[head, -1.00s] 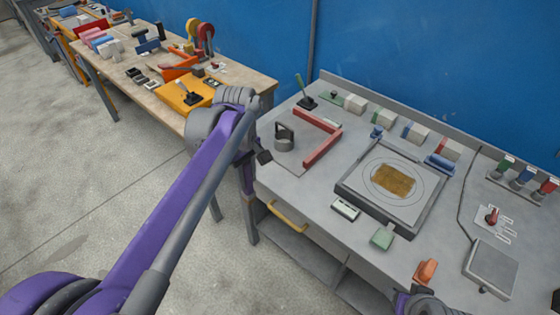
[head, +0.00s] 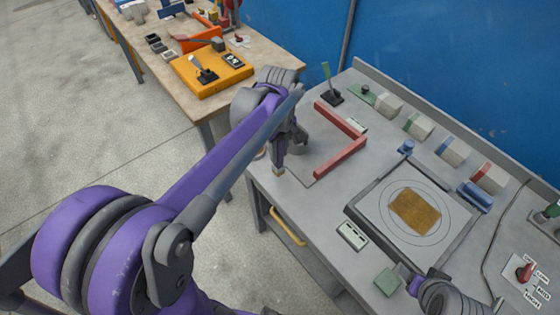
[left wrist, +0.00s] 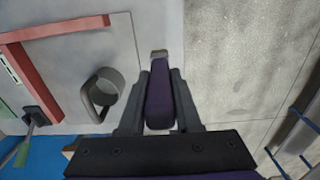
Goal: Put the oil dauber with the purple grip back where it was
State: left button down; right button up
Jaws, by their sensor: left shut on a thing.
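The oil dauber's purple grip (left wrist: 159,98) is clamped between the two dark fingers of my left gripper (left wrist: 159,88) in the left wrist view. Its pale tip (left wrist: 159,55) points away from the gripper, over the bench's edge strip. In the head view the left gripper (head: 283,150) is at the near left corner of the grey bench, with the dauber (head: 278,158) hanging tip down. Whether the tip touches the bench I cannot tell. My right gripper (head: 417,284) is at the lower edge, beside a green block (head: 388,282); its fingers are unclear.
A grey looped cup (left wrist: 103,92) stands beside the left gripper, near a red L-shaped fence (head: 341,166). A green-handled tool (head: 327,72) stands in a dark base behind. A framed plate (head: 365,208) lies to the right. A wooden table (head: 270,62) stands beyond a gap.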

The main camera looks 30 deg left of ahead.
aim_at(279, 161)
pick_arm(q)
jog(key=shift+w+f, duration=0.1)
jog(key=shift+f, duration=2.1)
jog(key=shift+f, duration=0.25)
jog(key=c, duration=0.6)
grip_release()
jog(key=shift+r, duration=0.1)
